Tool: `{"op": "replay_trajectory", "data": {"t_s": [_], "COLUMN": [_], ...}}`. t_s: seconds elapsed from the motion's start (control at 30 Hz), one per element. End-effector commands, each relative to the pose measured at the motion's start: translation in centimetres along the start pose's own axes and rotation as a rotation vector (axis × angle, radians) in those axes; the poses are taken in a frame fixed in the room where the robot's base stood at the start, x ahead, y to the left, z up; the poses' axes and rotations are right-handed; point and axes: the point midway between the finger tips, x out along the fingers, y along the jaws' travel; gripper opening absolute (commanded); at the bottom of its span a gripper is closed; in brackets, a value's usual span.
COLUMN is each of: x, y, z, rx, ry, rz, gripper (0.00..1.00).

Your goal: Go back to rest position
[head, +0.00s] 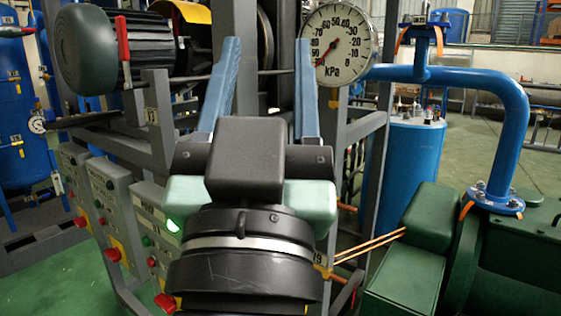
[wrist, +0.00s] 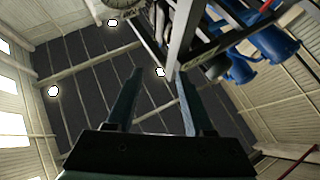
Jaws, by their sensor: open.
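My gripper (head: 268,88) is in the middle of the head view, with its two blue fingers pointing up and spread wide apart. Nothing is between the fingers. In the wrist view my gripper (wrist: 156,88) shows the same two fingers, dark and apart, against the ceiling. A round pressure gauge (head: 339,43) marked kPa is behind and to the right of the right finger in the head view. Its red needle points to the lower left. A red-handled lever (head: 123,48) is left of the gripper. I cannot tell the exact distance from the fingers to these.
Control boxes (head: 112,215) with red and green buttons are at left, partly behind my arm. A grey frame (head: 158,120) stands behind the gripper. A blue pipe (head: 515,110) and green machine (head: 405,275) are at right. A blue tank (head: 412,165) stands behind.

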Motion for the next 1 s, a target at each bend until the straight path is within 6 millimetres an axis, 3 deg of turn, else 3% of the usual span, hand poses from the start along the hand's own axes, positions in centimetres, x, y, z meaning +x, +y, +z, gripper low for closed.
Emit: {"op": "replay_trajectory", "data": {"t_s": [0.03, 0.1, 0.37, 1.0], "x": [-0.2, 0.2, 5.2, 17.2], "y": [1.1, 1.4, 0.9, 0.2], "z": [-3.1, -6.8, -12.3, -27.6], "rx": [-0.012, -0.018, -0.013, -0.011], "ry": [0.092, 0.171, 0.152, 0.148], "rz": [-0.010, -0.030, -0.032, -0.034], "gripper": [0.53, 0.53, 0.53, 0.53]}}
